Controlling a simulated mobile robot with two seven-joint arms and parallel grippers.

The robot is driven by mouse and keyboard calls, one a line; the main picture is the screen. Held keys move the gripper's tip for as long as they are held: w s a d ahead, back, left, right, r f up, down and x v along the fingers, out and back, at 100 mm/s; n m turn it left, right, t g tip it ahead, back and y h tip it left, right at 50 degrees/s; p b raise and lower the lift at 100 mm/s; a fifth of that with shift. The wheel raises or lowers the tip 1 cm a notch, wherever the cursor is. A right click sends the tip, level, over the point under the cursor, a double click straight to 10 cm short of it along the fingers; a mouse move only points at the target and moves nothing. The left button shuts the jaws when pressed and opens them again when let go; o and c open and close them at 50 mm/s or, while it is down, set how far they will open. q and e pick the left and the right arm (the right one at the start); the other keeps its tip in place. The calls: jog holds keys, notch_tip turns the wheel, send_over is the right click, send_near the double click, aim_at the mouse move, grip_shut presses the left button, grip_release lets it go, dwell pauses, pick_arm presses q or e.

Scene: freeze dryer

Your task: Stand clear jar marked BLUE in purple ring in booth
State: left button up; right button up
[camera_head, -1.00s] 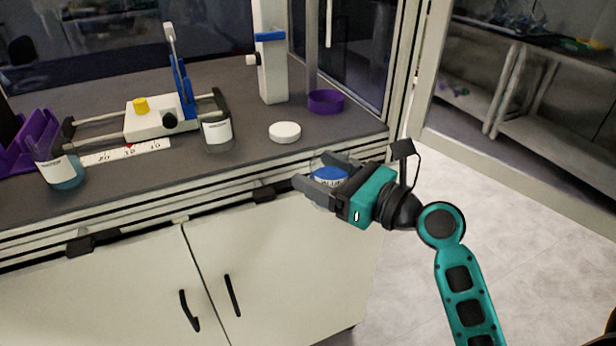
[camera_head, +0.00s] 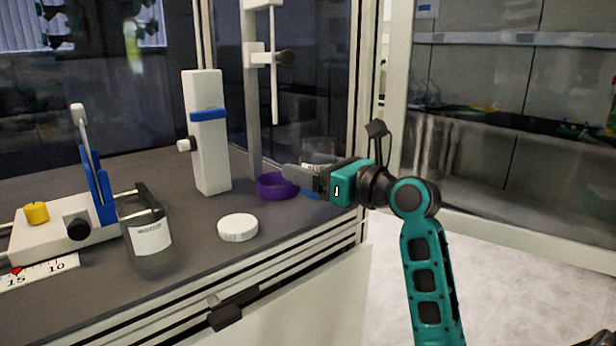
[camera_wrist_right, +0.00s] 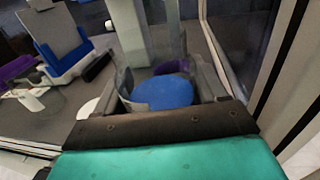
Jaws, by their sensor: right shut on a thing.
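My right gripper (camera_head: 303,180) is shut on the clear jar (camera_head: 318,160), which is partly hidden by the fingers. The jar's blue part shows below the fingers in the head view and as a blue disc in the right wrist view (camera_wrist_right: 165,92). The purple ring (camera_head: 275,186) stands on the dark counter, just left of the fingertips. In the right wrist view the purple ring (camera_wrist_right: 173,66) shows behind the jar, partly hidden by it. I cannot tell whether the jar touches the ring. My left gripper is not in view.
A white round lid (camera_head: 238,227) lies on the counter in front of the ring. A white post with a blue band (camera_head: 207,135) and a grey upright (camera_head: 251,100) stand behind. Another labelled jar (camera_head: 150,240) is at left, beside a white device (camera_head: 62,232).

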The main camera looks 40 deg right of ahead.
jog(key=shift+w+b, duration=0.4)
jog(key=shift+w, duration=0.1)
jog(key=b+x, duration=0.2)
jog(key=x, duration=0.3)
jog(key=shift+w+d+f+b, duration=0.1)
jog(key=shift+d+b, duration=0.25)
jog(key=shift+b, duration=0.05)
jog(key=shift+w+a+r+p, duration=0.1)
jog(key=shift+w+r+p, duration=0.05)
jog(key=shift+w+p, duration=0.3)
jog(key=shift+w+r+p, duration=0.2)
jog(key=shift+w+p, duration=0.2)
jog(key=shift+w, duration=0.05)
jog(key=shift+p+x, duration=0.65)
jog(key=shift+x, duration=0.15)
jog(key=shift+w+f+p, duration=0.1)
jog(key=shift+w+p, duration=0.5)
jog(key=shift+w, duration=0.8)
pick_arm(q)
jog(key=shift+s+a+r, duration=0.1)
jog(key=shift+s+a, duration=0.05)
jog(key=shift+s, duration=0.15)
pick_arm(e)
jog(key=shift+w+f, duration=0.1)
jog(key=shift+w, duration=0.05)
pick_arm(q)
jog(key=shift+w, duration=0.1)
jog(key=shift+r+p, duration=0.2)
jog(key=shift+p, duration=0.1)
